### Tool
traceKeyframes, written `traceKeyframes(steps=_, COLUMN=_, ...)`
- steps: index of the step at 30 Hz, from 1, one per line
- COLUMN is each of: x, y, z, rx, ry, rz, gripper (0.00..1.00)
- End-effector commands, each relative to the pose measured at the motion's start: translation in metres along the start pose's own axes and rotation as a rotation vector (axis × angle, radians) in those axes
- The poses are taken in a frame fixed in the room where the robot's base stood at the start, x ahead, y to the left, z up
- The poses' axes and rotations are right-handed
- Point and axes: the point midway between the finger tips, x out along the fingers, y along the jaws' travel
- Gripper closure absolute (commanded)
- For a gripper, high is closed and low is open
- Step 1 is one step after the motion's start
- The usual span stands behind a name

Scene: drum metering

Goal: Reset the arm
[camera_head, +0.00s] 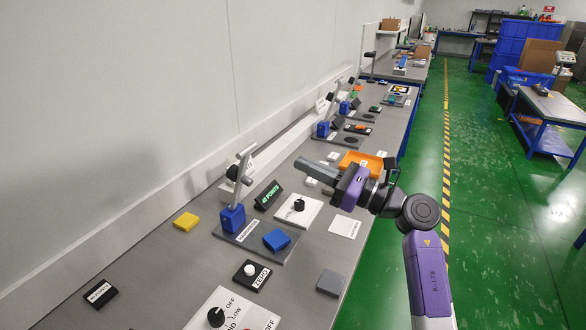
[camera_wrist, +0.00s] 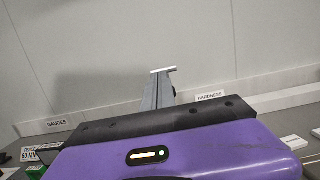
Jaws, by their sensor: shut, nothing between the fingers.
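My gripper (camera_head: 304,165) is shut and empty. In the head view it is held above the workbench (camera_head: 150,280), its grey fingers pointing left toward the wall. My purple and dark arm (camera_head: 428,270) reaches in from the lower right. In the wrist view my purple gripper body fills the lower part, and the grey closed fingers (camera_wrist: 160,90) point away toward the wall. No object is between the fingers.
The green floor (camera_head: 500,240) at right is open.

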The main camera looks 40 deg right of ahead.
Motion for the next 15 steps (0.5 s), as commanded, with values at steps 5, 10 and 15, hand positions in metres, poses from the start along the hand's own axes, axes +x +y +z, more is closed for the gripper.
traceKeyframes(steps=5, x=-0.0066, y=-0.0001, z=0.0031, rx=0.0, ry=0.0, rz=-0.001, gripper=1.0)
traceKeyframes(steps=10, x=-0.0067, y=-0.0001, z=0.0034, rx=0.0, ry=0.0, rz=-0.001, gripper=1.0)
traceKeyframes(steps=15, x=-0.0066, y=-0.0046, z=0.0093, rx=0.072, ry=-0.025, rz=-0.018, gripper=1.0)
